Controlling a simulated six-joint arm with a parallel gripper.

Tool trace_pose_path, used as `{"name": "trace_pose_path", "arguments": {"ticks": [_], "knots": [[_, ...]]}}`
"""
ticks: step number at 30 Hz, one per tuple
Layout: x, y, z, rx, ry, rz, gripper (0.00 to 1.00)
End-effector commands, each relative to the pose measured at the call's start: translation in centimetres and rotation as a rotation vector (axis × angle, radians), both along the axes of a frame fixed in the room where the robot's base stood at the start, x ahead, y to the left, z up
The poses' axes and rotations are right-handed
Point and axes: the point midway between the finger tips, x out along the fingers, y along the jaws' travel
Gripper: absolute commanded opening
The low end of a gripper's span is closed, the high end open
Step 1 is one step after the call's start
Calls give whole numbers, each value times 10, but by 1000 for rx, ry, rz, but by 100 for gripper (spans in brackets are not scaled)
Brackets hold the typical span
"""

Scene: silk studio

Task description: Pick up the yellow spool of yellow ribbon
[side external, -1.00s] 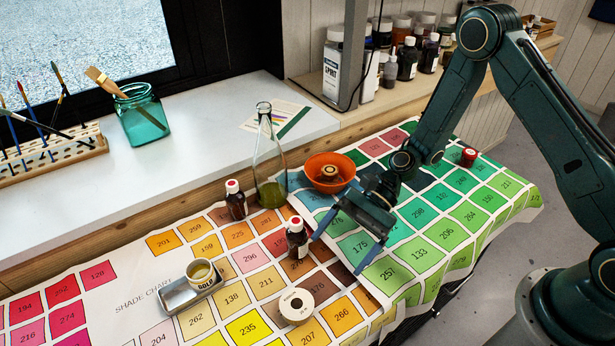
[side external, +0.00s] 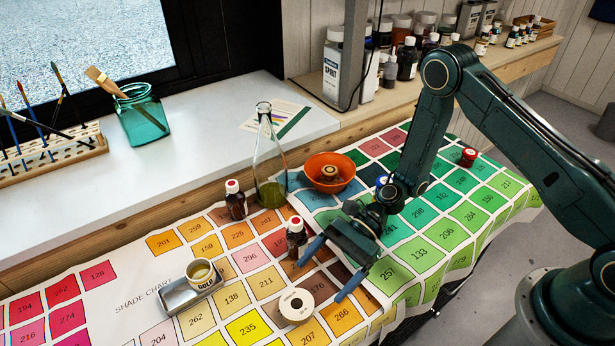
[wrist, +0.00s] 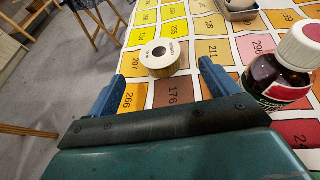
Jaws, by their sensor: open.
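A spool (side external: 296,306) with a pale round face and a dark centre hole lies flat on the shade chart near the front edge; its colour looks cream to pale yellow. It also shows in the wrist view (wrist: 160,57), just beyond and between the fingers. My gripper (side external: 319,281) is open and empty, above the chart to the upper right of the spool in the side view. Its two blue fingers also frame the spool in the wrist view (wrist: 166,68). The fingers do not appear to touch it.
Another bottle (side external: 236,200), a glass flask (side external: 268,165), an orange bowl (side external: 330,185) and a metal tray (side external: 180,297) with a GOLD pot (side external: 202,274) stand farther back. Chart cells around the spool are clear.

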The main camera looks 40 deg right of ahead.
Motion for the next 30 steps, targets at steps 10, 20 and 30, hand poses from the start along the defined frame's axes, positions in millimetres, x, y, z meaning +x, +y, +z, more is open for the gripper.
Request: {"name": "trace_pose_path", "arguments": {"ticks": [10, 20, 30], "knots": [[-5, 40, -17, 0, -1, 3, 86], [-6, 47, -19, 0, -1, 0, 86], [-10, 69, -28, 0, -2, 4, 86]]}}
